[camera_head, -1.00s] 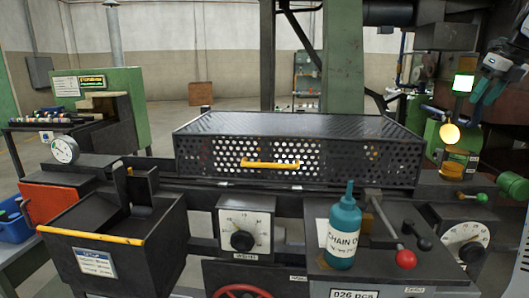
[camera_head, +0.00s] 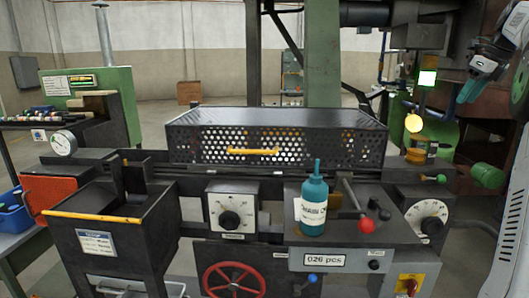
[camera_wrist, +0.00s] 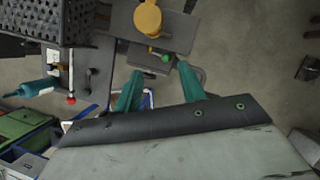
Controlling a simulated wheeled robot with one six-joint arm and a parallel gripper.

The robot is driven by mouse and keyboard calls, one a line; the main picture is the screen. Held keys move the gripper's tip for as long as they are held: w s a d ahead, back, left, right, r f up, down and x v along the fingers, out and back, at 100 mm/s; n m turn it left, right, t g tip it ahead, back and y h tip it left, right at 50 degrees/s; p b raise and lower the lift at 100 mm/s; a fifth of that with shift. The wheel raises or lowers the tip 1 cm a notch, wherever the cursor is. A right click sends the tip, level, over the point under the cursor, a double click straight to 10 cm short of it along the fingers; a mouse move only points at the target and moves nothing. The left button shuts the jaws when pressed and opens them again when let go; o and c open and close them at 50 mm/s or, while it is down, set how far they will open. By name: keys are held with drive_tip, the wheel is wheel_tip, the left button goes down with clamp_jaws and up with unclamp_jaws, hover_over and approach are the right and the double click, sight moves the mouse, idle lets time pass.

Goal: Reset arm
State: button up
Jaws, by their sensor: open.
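My gripper (camera_head: 466,94) shows at the upper right of the head view, at the end of my raised arm (camera_head: 518,40), which runs out of the picture. Its teal finger points down and left, close to the lit white lamp (camera_head: 427,78) in the picture. In the wrist view my gripper (camera_wrist: 158,78) has two teal fingers spread apart with nothing between them. Below the fingers I see floor and part of the machine. I cannot tell the exact distance from the fingers to the machine.
The perforated black guard (camera_head: 215,148) with a yellow handle spans the machine. A teal oil bottle (camera_head: 314,205) stands upright beside a red-knobbed lever (camera_head: 365,222). A black bin (camera_head: 110,245) is at the left. An orange lamp (camera_head: 413,123) glows near the arm. Floor is open behind.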

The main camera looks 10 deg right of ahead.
drive_tip(key=s+a+f+n+g, duration=0.1)
drive_tip(key=s+a+f+n, duration=0.1)
drive_tip(key=a+f+n, duration=0.35)
drive_tip(key=s+a+f+n+g, duration=0.1)
drive_tip(key=s+a+f+n, duration=0.15)
drive_tip(key=a+n, duration=0.6)
drive_tip(key=s+a+f+n+g, duration=0.1)
drive_tip(key=s+a+f+n, duration=0.3)
drive_tip(key=a, duration=0.5)
drive_tip(key=s+a+f+n, duration=0.5)
drive_tip(key=s+a+n, duration=0.3)
drive_tip(key=s+a, duration=0.2)
drive_tip(key=s+a+f+n, duration=0.5)
drive_tip(key=s+a+n, duration=0.3)
drive_tip(key=s+a, duration=0.3)
drive_tip(key=a, duration=0.4)
drive_tip(key=shift+a+f+h, duration=0.15)
drive_tip(key=shift+a+h, duration=0.1)
drive_tip(key=shift+h, duration=0.15)
drive_tip(key=shift+c, duration=0.5)
